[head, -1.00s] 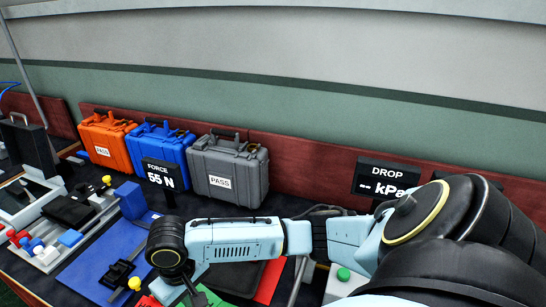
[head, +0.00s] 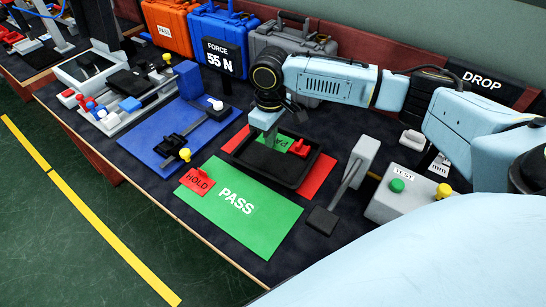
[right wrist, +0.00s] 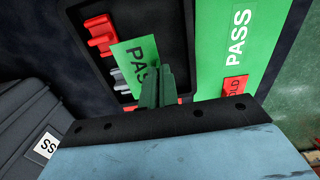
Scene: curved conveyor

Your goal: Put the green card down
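The green card (head: 296,147), lettered PASS in part, is over the black tray (head: 272,181) in the head view. My right gripper (head: 270,137) points down at it from above. In the right wrist view the card (right wrist: 131,52) stands out from between the dark fingertips (right wrist: 157,80), which look closed on its edge and hide part of its lettering. Whether the card touches the tray floor I cannot tell. A green PASS mat (head: 262,222) lies in front of the tray, with a red HOLD card (head: 197,181) at its left corner. My left gripper is not in view.
Red pieces (right wrist: 100,35) lie in the tray, which stands partly on a red mat (head: 318,178). A blue mat (head: 170,125) with a fixture is to the left. A grey post (head: 360,158) and TEST button box (head: 398,200) are to the right. Most of the PASS mat is clear.

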